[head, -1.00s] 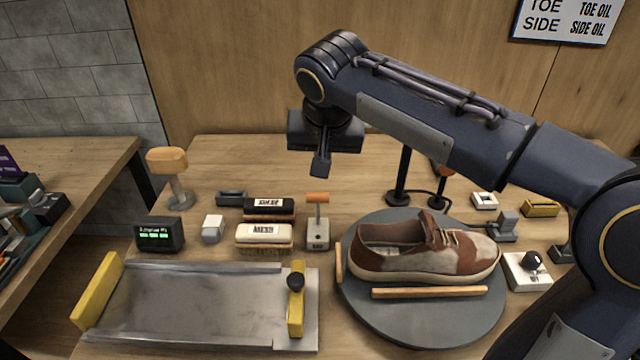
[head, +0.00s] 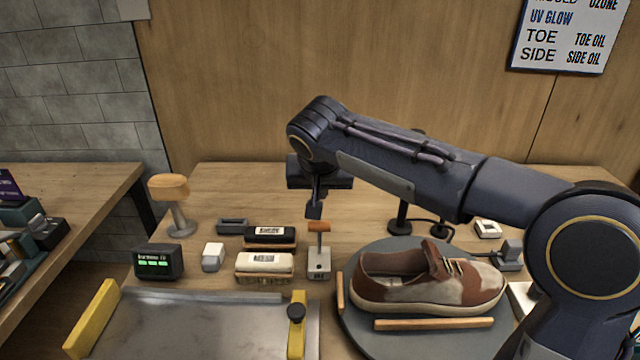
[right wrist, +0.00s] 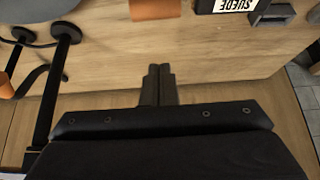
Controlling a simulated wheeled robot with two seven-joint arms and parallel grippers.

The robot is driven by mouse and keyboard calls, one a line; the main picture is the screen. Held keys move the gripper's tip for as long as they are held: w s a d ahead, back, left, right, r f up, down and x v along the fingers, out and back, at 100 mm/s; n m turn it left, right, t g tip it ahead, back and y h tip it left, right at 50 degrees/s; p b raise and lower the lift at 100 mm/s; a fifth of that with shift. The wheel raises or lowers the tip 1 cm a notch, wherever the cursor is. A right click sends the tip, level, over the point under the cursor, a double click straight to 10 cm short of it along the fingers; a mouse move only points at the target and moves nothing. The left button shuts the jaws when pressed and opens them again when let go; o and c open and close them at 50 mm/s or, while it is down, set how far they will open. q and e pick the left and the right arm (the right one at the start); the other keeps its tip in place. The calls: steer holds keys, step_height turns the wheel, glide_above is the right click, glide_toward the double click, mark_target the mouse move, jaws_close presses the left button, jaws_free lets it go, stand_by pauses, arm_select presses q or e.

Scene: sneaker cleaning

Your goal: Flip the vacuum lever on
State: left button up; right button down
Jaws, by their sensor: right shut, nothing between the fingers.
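The lever (head: 319,249) is a small pale grey box with a dark label too small to read and an upright stem topped by an orange crossbar. It stands on the bench left of the shoe turntable. My right gripper (head: 314,211) points down, fingers together and empty, just above and behind the orange crossbar in the head view. In the right wrist view the shut fingers (right wrist: 159,84) are in the middle, and an orange piece (right wrist: 153,9), apparently the crossbar, shows at the top edge, apart from them. My left gripper is out of view.
A brown and cream sneaker (head: 428,277) sits on the round grey turntable (head: 400,345) to the right. Two brushes (head: 264,264) (head: 270,236) lie left of the lever. A metal tray (head: 200,325) with yellow ends is in front. Black stands (head: 399,215) rise behind the turntable.

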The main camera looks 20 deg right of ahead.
mark_target(319, 238)
steer(key=shift+s+a+f+b, duration=0.2)
steer(key=shift+s+f, duration=0.4)
steer(key=shift+f, duration=0.25)
steer(key=shift+s+a+f+b, duration=0.1)
steer(key=shift+s+a+f, duration=0.05)
steer(key=shift+s+f, duration=0.6)
steer(key=shift+w+f, duration=0.1)
steer(key=shift+w, duration=0.1)
